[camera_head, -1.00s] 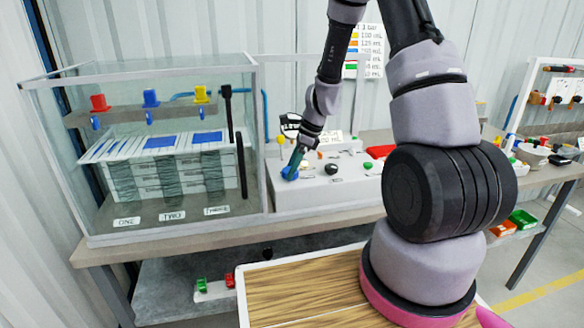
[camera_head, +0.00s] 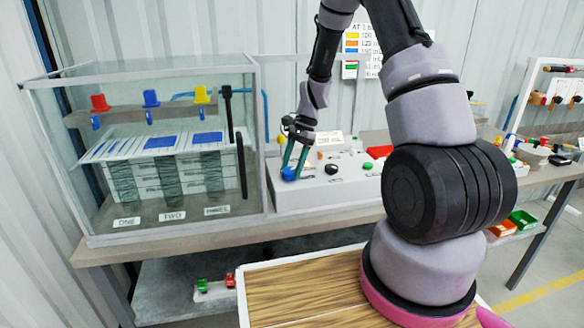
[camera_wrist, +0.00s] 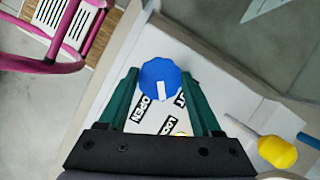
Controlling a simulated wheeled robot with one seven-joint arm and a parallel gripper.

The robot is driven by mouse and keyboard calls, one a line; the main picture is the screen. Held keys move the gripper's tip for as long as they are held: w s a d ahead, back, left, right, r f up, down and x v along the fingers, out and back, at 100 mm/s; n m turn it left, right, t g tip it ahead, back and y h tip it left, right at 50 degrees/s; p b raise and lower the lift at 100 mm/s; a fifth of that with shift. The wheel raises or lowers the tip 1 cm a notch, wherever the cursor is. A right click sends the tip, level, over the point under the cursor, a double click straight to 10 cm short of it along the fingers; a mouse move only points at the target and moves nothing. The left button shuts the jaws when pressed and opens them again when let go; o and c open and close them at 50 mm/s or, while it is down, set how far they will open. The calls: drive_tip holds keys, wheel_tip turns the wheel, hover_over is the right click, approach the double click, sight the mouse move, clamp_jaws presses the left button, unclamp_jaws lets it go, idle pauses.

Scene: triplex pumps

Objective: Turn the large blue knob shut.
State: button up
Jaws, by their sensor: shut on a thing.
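The large blue knob (camera_head: 288,174) sits at the left end of the sloped white panel (camera_head: 318,193). My gripper (camera_head: 292,170) reaches down to it from above, with its two green fingers on either side. In the wrist view the knob (camera_wrist: 158,74) lies between the fingertips of my gripper (camera_wrist: 160,80), which are closed on its sides. A short white mark on the knob points toward the lower part of that view, between two printed labels.
A glass tank (camera_head: 90,225) with red, blue and yellow valves stands left of the panel. A black knob (camera_head: 331,169) and a red block (camera_head: 378,151) are to the right. The wrist view shows a yellow knob (camera_wrist: 277,152) beside the right finger.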

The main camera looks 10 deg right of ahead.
drive_tip(key=n+g, duration=0.1)
drive_tip(key=n, duration=0.1)
drive_tip(key=n+h, duration=0.1)
drive_tip(key=n, duration=0.2)
drive_tip(key=shift+w+a+n+g, duration=0.1)
drive_tip(key=shift+w+n+g, duration=0.05)
drive_tip(key=shift+n+g, duration=0.2)
drive_tip(key=shift+a+n+g+h, duration=0.15)
drive_tip(key=shift+n+h, duration=0.35)
drive_tip(key=shift+n, duration=0.65)
drive_tip(key=shift+d+n+g+h, duration=0.15)
drive_tip(key=shift+n+h, duration=0.35)
drive_tip(key=shift+n, duration=0.6)
drive_tip(key=shift+a, duration=0.1)
drive_tip(key=o, duration=1.4)
drive_tip(key=v, duration=1)
drive_tip(key=shift+w+r, duration=0.3)
drive_tip(key=shift+r, duration=0.05)
